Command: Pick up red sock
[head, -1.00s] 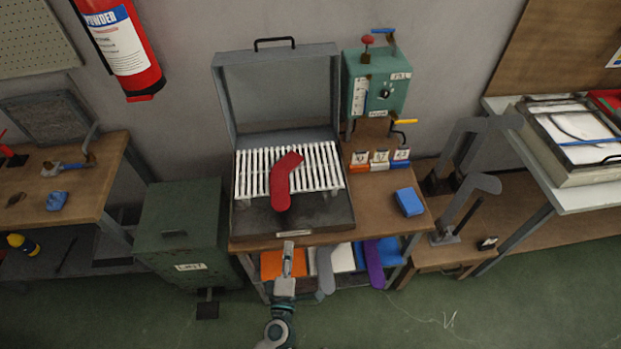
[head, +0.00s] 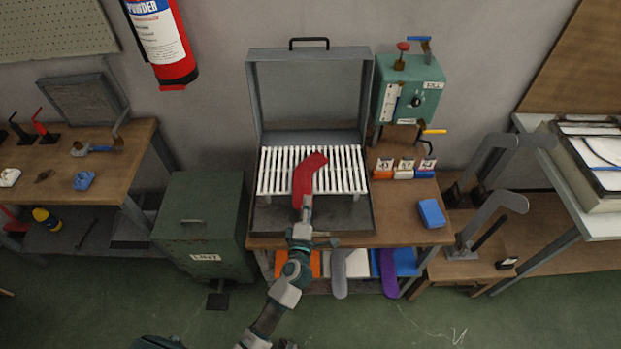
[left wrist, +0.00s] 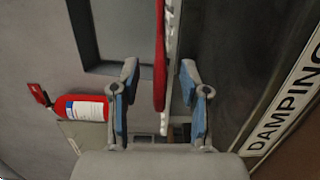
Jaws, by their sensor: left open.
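The red sock (head: 307,178) lies on the white slatted rack (head: 345,173) inside the open grey box, its lower end toward me. My left gripper (head: 306,207) is open at that near end. In the left wrist view the sock (left wrist: 159,65) shows edge-on, with the rack's white edge (left wrist: 171,35) beside it. Both appear in the gap between the open fingers of my left gripper (left wrist: 160,100). A gap shows on each side, and nothing is gripped. The fingers hide part of the sock's near end in the head view. My right gripper is not in view.
The box's raised lid (head: 312,95) stands behind the rack. A green control box (head: 412,95) and a blue block (head: 431,213) are on the right. A green lint bin (head: 202,225) stands left. A grey sock form (head: 340,272) and a purple one (head: 388,272) hang below.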

